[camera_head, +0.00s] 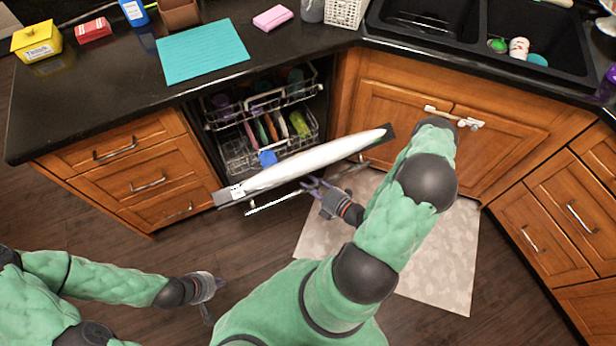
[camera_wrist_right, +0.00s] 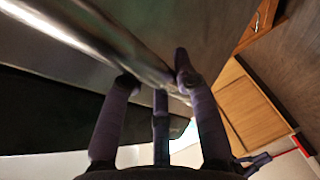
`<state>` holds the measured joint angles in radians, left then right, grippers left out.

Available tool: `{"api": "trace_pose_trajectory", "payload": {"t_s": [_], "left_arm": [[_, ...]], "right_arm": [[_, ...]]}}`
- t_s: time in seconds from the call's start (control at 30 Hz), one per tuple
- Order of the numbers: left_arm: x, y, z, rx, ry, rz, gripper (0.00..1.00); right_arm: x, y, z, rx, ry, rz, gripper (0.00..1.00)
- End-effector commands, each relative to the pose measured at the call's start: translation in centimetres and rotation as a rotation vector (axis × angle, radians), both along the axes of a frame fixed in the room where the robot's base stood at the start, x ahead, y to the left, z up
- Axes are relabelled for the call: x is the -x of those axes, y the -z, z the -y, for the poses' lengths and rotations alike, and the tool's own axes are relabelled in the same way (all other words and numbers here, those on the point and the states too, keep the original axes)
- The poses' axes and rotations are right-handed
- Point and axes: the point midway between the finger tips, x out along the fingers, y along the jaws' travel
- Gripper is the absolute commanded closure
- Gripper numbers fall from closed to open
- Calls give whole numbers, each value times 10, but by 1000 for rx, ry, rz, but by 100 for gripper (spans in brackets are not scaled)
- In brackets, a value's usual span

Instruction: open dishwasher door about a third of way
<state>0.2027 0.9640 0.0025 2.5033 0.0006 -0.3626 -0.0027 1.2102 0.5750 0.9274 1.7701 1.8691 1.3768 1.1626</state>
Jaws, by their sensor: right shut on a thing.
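The dishwasher door (camera_head: 310,161) is partly open and leans outward, showing its pale upper edge in the head view. Its handle bar (camera_head: 275,203) runs along the front face; in the right wrist view the shiny handle (camera_wrist_right: 110,42) crosses the upper part. My right gripper (camera_head: 316,187) is at the middle of the handle, with its purple fingers (camera_wrist_right: 160,85) closed around the bar. The arm hides part of the area right of the door. My left gripper (camera_head: 208,300) is low at the left, away from the door, and its finger opening is unclear.
Dish racks (camera_head: 262,125) with several coloured dishes show inside the dishwasher. Wooden drawers (camera_head: 140,180) stand to its left and a sink cabinet (camera_head: 390,115) to its right. A pale mat (camera_head: 440,260) lies on the floor. Bare floor surrounds my left gripper.

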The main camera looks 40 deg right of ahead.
Motion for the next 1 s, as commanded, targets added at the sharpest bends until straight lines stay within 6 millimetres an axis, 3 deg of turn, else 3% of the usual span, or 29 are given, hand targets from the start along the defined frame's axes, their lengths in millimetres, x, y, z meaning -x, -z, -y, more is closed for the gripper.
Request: {"api": "trace_pose_trajectory", "payload": {"t_s": [0.23,0.27,0.33,0.77,1.0], "left_arm": [[0,-1,0,0,0,0,100],[0,-1,0,0,0,0,100],[0,-1,0,0,0,0,100],[0,-1,0,0,0,1,100],[0,-1,0,0,0,0,100]], "right_arm": [[0,-3,2,3,3,6,100],[0,-3,2,3,3,6,65],[-1,-3,2,2,3,7,45],[1,-3,1,-1,1,5,45],[24,-6,6,0,5,4,45]]}}
